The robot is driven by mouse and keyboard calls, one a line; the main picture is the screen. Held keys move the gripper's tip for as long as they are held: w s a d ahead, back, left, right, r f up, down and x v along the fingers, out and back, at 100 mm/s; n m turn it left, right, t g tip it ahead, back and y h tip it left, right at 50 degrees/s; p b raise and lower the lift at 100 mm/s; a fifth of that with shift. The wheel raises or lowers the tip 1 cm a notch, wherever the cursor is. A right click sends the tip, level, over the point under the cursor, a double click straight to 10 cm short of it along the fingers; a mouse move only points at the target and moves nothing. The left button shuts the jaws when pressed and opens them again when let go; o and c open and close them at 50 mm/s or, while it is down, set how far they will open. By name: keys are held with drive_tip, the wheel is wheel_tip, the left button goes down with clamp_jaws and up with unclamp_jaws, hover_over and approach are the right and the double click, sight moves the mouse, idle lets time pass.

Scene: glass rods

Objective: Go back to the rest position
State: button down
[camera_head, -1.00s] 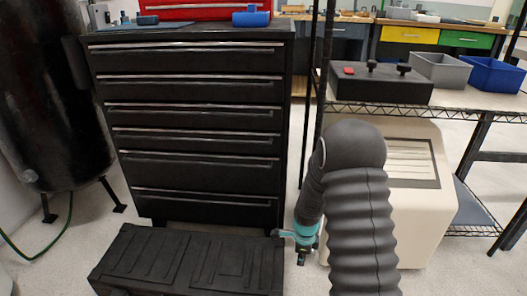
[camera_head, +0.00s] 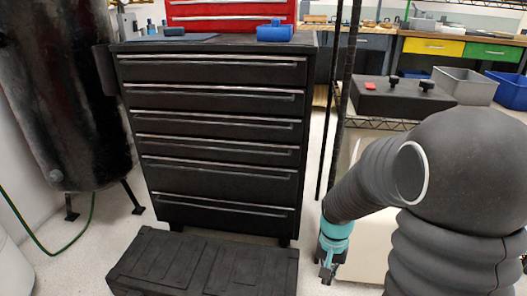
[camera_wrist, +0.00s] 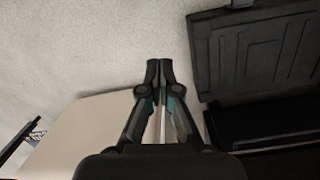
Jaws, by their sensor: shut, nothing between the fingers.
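My gripper (camera_head: 327,272) hangs low in the head view, pointing down beside the beige cabinet, right of the black case. In the wrist view my gripper (camera_wrist: 160,68) has its two fingertips together, with nothing between them, above the pale floor. My dark sleeved arm fills the lower right of the head view. No glass rod can be made out in either view.
A wire shelf holds a black box (camera_head: 400,96) and a grey bin (camera_head: 464,86). A dark tank (camera_head: 65,95) stands left.

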drive_tip(key=s+r+n+t+p, duration=0.1)
drive_tip(key=s+r, duration=0.3)
drive_tip(key=r, duration=0.5)
drive_tip(key=s+r+n+t+p, duration=0.1)
drive_tip(key=s+r+t+p, duration=0.1)
drive_tip(key=r, duration=0.7)
drive_tip(key=s+r+n+t+p, duration=0.2)
drive_tip(key=s+r+t, duration=0.2)
drive_tip(key=s+r, duration=0.3)
drive_tip(key=shift+a+r, duration=0.45)
drive_tip(key=shift+r, duration=0.45)
drive_tip(key=shift+s, duration=0.1)
